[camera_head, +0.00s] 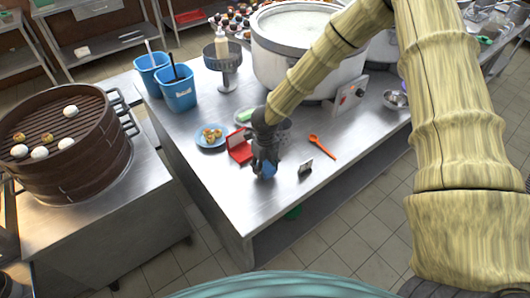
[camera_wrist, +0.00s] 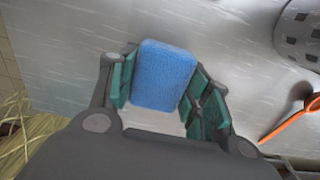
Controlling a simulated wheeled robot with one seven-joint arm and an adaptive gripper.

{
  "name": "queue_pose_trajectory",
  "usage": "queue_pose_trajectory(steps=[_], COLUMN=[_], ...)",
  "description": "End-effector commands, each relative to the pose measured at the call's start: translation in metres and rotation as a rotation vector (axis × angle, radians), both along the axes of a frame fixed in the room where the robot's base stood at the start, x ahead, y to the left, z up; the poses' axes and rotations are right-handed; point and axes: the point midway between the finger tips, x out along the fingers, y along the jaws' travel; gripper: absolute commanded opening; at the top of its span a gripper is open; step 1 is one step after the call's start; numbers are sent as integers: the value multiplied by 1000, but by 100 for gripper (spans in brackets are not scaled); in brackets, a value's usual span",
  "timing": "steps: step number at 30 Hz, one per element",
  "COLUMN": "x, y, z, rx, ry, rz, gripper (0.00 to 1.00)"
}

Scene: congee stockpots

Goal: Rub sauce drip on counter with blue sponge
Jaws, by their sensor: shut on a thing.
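My gripper (camera_head: 265,166) is low over the front part of the steel counter (camera_head: 232,203). It is shut on the blue sponge (camera_wrist: 163,76), which shows between the two green-padded fingers in the wrist view. In the head view only a small piece of the sponge (camera_head: 269,171) shows beside the fingers. I cannot tell whether the sponge touches the counter. I see no sauce drip in either view; it may be hidden under the sponge or gripper.
A red box (camera_head: 239,150), a blue plate with food (camera_head: 212,136), an orange spoon (camera_head: 322,147) and a small dark card stand (camera_head: 305,167) lie close around my gripper. A large pot (camera_head: 300,62) and blue bins (camera_head: 178,92) stand behind. The counter's front left is clear.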

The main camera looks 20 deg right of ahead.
Motion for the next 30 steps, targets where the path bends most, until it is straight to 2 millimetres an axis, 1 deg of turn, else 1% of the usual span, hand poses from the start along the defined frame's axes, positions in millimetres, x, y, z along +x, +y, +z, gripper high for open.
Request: queue_pose_trajectory(steps=[1,3,15,18,30], x=[0,0,-1,-1,-1], y=[0,0,-1,-1,-1], z=[7,13,49,56,57], rx=[0,0,-2,-1,-1], ry=[1,1,2,2,2], rz=[-1,-1,-2,-2,-2], gripper=[22,22,22,22,22])
